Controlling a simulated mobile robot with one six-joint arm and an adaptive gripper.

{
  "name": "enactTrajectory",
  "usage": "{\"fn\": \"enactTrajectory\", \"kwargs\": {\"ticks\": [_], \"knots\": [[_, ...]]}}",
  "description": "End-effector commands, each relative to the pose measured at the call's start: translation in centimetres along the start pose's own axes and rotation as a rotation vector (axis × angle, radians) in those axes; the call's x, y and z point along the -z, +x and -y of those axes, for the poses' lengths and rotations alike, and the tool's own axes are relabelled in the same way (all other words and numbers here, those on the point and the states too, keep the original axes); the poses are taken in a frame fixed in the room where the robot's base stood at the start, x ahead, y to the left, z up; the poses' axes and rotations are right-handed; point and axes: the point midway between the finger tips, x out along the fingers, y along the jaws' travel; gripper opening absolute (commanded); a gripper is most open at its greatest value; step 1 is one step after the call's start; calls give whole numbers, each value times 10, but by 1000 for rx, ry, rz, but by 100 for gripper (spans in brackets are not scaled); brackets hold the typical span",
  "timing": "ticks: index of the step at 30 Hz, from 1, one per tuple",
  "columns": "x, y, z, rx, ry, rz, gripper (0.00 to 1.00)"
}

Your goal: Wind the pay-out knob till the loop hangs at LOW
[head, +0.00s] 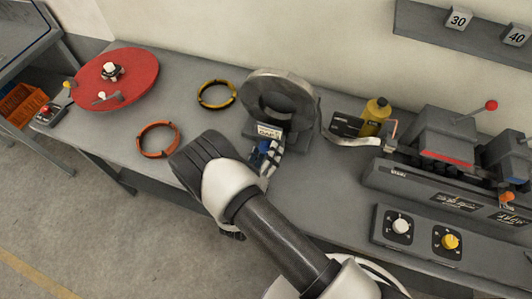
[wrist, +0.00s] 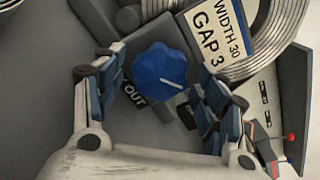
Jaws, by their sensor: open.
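The blue pay-out knob (wrist: 160,72) has a white pointer line, angled to the lower right in the wrist view. A label reading "OUT", partly hidden, is beside it. My gripper (wrist: 158,80) is open, with one finger on each side of the knob; I cannot tell whether either finger touches it. In the head view my gripper (head: 266,158) is at the front of the coil stand, and hides most of the knob. A pale strip (head: 345,137) sags between the upright coil (head: 280,98) and the machine at right. No LOW mark is readable.
A card (wrist: 216,33) above the knob reads "WIDTH 30 GAP 3". A yellow bottle (head: 376,115) stands behind the strip. An orange ring (head: 157,139), a yellow-black ring (head: 216,94) and a red turntable (head: 120,75) are at left. A two-dial panel (head: 420,235) is at right.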

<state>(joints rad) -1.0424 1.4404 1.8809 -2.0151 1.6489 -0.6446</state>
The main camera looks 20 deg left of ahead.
Motion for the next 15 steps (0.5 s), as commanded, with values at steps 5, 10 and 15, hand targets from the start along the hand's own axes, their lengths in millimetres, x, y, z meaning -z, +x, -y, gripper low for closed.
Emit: {"fn": "enactTrajectory", "kwargs": {"ticks": [5, 10, 15], "knots": [[0, 0, 0, 0, 0, 0, 66], [0, 0, 0, 0, 0, 0, 55], [0, 0, 0, 0, 0, 0, 43]]}}
